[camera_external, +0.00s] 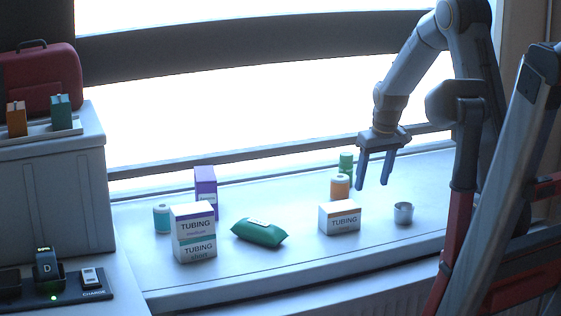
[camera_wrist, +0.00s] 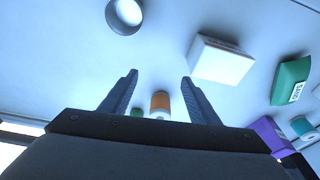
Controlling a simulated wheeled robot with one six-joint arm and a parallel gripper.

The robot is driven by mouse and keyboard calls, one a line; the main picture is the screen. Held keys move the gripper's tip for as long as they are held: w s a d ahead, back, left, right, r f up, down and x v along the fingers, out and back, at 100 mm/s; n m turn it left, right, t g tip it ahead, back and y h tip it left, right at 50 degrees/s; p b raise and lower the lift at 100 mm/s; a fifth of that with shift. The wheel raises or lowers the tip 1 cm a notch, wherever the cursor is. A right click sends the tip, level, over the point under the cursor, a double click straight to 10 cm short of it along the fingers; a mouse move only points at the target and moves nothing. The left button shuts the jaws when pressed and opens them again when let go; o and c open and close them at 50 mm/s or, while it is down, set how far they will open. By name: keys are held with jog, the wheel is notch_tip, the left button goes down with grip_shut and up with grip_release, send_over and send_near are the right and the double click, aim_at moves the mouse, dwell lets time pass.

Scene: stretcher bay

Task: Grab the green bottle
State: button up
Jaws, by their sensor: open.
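The green bottle (camera_external: 346,160) stands on the windowsill counter near the window, partly hidden behind an orange roll-like item (camera_external: 340,187) with a white top. In the wrist view a small green round top (camera_wrist: 136,112) shows at the edge of my gripper body, left of the orange item (camera_wrist: 160,104). My gripper (camera_external: 372,185) points down, open and empty, to the right of the bottle in the outside view. In the wrist view the fingers (camera_wrist: 160,78) are spread wide with only bare counter between their tips. Most of the bottle is hidden there.
A tubing box (camera_external: 339,218) and a metal cup (camera_external: 403,213) stand in front of the gripper. Further left are a green pouch (camera_external: 259,232), stacked tubing boxes (camera_external: 194,247), a purple box (camera_external: 206,187) and a teal roll (camera_external: 162,218). The window frame (camera_external: 290,161) runs behind.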

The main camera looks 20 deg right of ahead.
aim_at(348, 161)
jog(key=shift+n+t, duration=0.4)
jog(key=shift+t, duration=0.4)
jog(key=w+d, duration=0.1)
jog(key=w, duration=0.5)
jog(key=w+d, duration=0.1)
jog(key=w, duration=0.5)
jog(key=w+d+r, duration=0.1)
jog(key=w, duration=0.5)
jog(key=shift+w+d, duration=0.25)
jog(key=shift+w, duration=0.05)
jog(key=shift+p+x, duration=1.35)
jog(key=shift+x, duration=2.45)
jog(key=shift+w, duration=0.2)
